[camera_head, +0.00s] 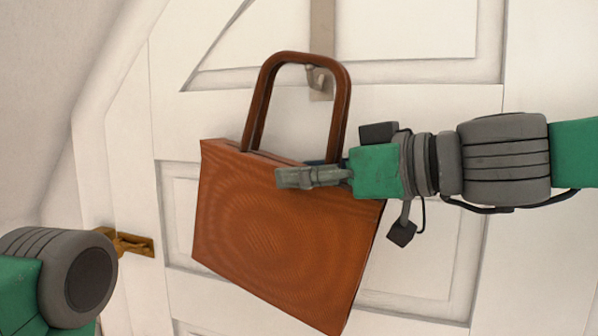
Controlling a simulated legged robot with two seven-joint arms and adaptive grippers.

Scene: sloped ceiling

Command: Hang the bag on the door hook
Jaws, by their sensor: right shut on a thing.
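A brown bag (275,235) with a stiff looped handle (262,95) is in the middle of the view, in front of a white door. It hangs tilted, its right side lower. My right gripper (290,177) comes in from the right and is shut on the bag's upper edge, near the handle's right foot. The metal door hook (318,78) on a strap shows through the upper part of the handle loop. I cannot tell whether the handle touches the hook. My left arm shows at the lower left; its gripper fingers are not visible.
The white panelled door (420,105) fills the background, with a slanted upper left edge beside a sloped wall. A brass door handle (132,243) sits at the lower left, close to my left arm.

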